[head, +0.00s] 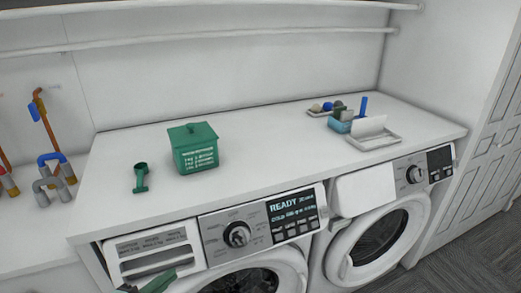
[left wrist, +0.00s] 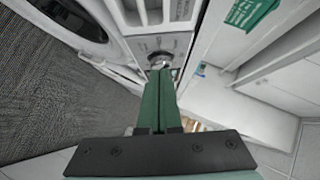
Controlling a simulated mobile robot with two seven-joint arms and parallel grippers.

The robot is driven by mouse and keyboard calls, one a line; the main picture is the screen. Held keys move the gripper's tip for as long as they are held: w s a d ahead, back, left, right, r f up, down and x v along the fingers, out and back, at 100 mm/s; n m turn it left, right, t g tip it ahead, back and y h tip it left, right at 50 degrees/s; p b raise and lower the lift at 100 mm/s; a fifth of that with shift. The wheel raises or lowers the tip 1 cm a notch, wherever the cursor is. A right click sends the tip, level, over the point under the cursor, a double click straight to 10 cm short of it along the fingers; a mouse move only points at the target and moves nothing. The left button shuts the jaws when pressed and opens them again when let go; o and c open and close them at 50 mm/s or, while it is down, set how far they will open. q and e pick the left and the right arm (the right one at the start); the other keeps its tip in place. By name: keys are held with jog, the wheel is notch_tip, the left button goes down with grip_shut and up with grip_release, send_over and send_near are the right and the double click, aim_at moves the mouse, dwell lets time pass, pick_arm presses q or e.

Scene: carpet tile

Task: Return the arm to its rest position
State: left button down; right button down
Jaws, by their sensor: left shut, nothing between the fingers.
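My left gripper (head: 152,283) shows at the bottom edge of the head view, a green finger part in front of the left machine's detergent drawer. In the left wrist view its two long green fingers (left wrist: 159,72) lie side by side, shut, with nothing between them. The fingertips point toward the front of a washing machine (left wrist: 165,45). Most of my left arm is outside the head view. My right gripper is in neither view.
A white counter (head: 260,150) tops two front-loading machines. On it stand a green lidded box (head: 194,148), a green scoop (head: 141,178), and a white tray (head: 375,140) near small items at the back right. Bent pipes (head: 55,170) are at the left. Grey carpet (head: 470,262) is clear at the right.

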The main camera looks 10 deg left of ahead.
pick_arm(q)
jog(key=s+d+f+n+g, duration=0.1)
jog(key=s+d+f+n, duration=0.2)
jog(key=s+f+n, duration=0.1)
jog(key=s+d+f+n+g+y, duration=0.1)
jog(key=s+d+f+n+g, duration=0.1)
jog(key=f+n, duration=0.4)
jog(key=s+d+f+n+g, duration=0.1)
jog(key=s+d+f+n, duration=0.3)
jog(key=f, duration=0.6)
jog(key=shift+s+d+n+g+y, duration=0.35)
jog(key=shift+s+n, duration=0.25)
jog(key=shift+s, duration=0.65)
